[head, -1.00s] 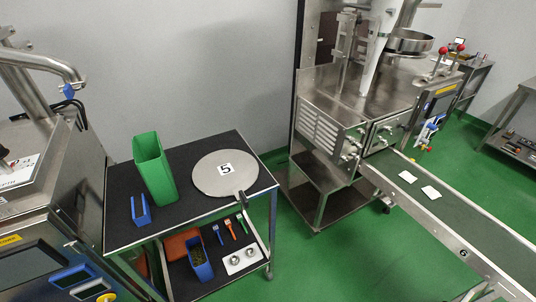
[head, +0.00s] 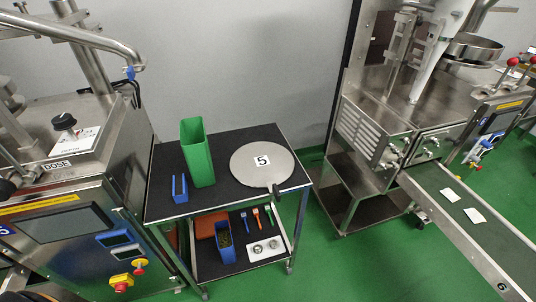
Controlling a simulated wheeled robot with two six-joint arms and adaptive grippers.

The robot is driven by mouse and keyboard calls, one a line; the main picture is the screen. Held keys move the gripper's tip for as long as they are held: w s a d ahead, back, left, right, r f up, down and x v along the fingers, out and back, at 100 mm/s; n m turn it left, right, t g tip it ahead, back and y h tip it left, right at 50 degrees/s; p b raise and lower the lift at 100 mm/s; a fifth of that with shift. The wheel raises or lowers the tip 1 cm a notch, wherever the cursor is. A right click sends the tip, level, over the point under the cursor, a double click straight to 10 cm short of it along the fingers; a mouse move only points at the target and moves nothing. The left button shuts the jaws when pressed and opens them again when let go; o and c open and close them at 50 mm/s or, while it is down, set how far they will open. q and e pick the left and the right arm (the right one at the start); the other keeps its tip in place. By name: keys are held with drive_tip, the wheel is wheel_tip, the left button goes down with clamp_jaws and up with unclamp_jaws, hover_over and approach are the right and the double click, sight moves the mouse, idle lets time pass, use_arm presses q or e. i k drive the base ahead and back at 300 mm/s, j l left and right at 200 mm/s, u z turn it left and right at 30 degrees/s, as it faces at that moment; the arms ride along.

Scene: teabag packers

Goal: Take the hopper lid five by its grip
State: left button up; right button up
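The hopper lid five (head: 250,172) is a flat round grey disc with a white label reading 5. It lies on the right part of the black top of a small metal cart. Its short dark grip (head: 276,190) sticks out at the lid's front right edge, by the cart's front edge. Neither of my grippers shows in the head view.
On the cart top (head: 222,200) stand a tall green bin (head: 197,155) and a small blue holder (head: 180,189). The lower shelf holds a blue container (head: 225,242) and several brushes. A machine with a control panel (head: 75,225) stands left; a conveyor (head: 460,215) runs right.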

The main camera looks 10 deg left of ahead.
sight(262, 163)
drive_tip(key=k+j+z, duration=0.7)
drive_tip(key=k+j, duration=0.05)
drive_tip(key=j, duration=0.1)
